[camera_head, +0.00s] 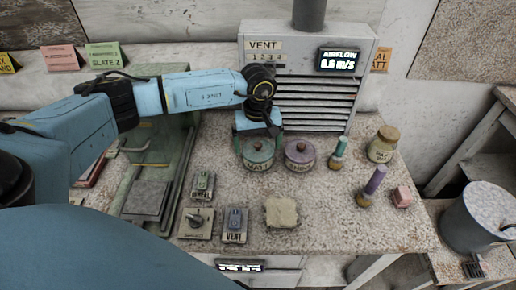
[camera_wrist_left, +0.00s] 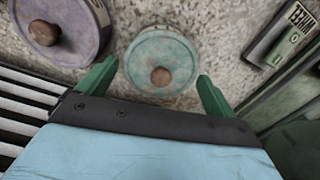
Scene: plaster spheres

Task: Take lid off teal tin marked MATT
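The teal tin (camera_head: 257,161) stands on the speckled worktop in front of the vent unit, with its label reading roughly MATT. Its round teal lid (camera_head: 250,152) with a brown knob is on it. In the left wrist view the lid (camera_wrist_left: 150,48) is seen from above, with the knob (camera_wrist_left: 160,76) at its near side. My left gripper (camera_head: 259,143) is over the tin, its green fingers spread. In the left wrist view the open fingers (camera_wrist_left: 158,70) stand on either side of the knob with nothing between them gripped. My right gripper is out of view.
A purple lidded tin (camera_head: 300,157) stands close right of the teal one. The vent unit (camera_head: 300,90) rises behind. Switch boxes (camera_head: 235,224) and a beige slab (camera_head: 281,212) lie in front. Two handled tools (camera_head: 372,184), a corked jar (camera_head: 382,145) and a pink block (camera_head: 402,197) are right.

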